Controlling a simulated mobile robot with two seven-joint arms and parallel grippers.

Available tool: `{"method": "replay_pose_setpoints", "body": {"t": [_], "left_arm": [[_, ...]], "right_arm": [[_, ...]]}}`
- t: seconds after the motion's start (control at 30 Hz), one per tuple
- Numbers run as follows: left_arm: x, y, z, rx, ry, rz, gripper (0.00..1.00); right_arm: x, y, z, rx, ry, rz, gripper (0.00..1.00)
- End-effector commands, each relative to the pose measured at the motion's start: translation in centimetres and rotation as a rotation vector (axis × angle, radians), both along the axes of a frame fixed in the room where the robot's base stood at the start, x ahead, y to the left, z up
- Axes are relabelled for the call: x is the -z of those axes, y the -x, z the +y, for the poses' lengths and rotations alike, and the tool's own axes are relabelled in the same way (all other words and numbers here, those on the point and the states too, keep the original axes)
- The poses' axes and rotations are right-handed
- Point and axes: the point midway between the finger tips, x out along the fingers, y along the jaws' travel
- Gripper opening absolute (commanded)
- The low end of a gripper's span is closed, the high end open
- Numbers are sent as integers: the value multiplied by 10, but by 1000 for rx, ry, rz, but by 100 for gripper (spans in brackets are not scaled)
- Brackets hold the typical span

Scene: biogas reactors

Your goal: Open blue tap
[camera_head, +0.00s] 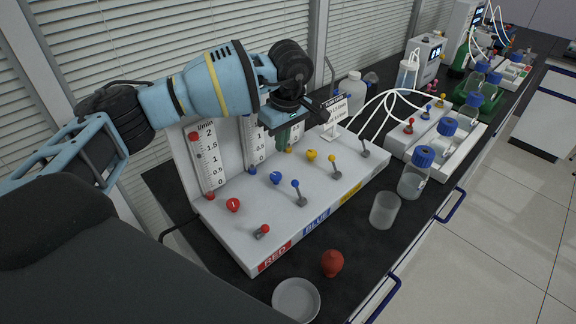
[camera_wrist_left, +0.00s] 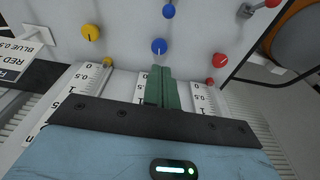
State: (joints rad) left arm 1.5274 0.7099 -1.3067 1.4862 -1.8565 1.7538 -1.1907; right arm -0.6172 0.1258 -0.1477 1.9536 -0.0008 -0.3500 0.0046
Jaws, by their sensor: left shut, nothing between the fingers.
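The white panel (camera_head: 330,205) bears red, blue and yellow labelled sections. In the blue section a lever with a blue ball end (camera_head: 296,184) stands above the blue label (camera_head: 316,220), with a round blue knob (camera_head: 276,177) behind it. In the left wrist view the blue knob (camera_wrist_left: 159,46) is just beyond the fingertips and the lever's blue ball (camera_wrist_left: 168,11) is at the top edge. My left gripper (camera_head: 284,148) has green fingers pressed together, empty, near the upright scales at the back. In the left wrist view the gripper (camera_wrist_left: 160,70) touches neither blue part. My right gripper is out of view.
Red knob (camera_head: 233,205) and yellow knob (camera_head: 311,155) flank the blue one, each with its own lever. In front stand a red bulb-shaped object (camera_head: 332,263), a white dish (camera_head: 296,300), a clear beaker (camera_head: 385,210) and a blue-capped bottle (camera_head: 416,175).

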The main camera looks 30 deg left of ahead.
Motion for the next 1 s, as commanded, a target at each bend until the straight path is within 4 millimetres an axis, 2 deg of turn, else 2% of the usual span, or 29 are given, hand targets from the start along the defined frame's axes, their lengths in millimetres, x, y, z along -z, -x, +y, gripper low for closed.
{"method": "replay_pose_setpoints", "body": {"t": [0.17,0.5,0.63,0.73,1.0], "left_arm": [[23,0,3,0,0,10,0],[88,-3,11,-1,-1,14,0],[109,-4,13,2,0,11,0],[93,1,-5,5,2,-2,0],[90,8,-23,1,0,0,0]], "right_arm": [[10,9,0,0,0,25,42],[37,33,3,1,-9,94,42],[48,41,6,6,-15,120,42],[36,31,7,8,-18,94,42],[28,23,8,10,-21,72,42]]}}
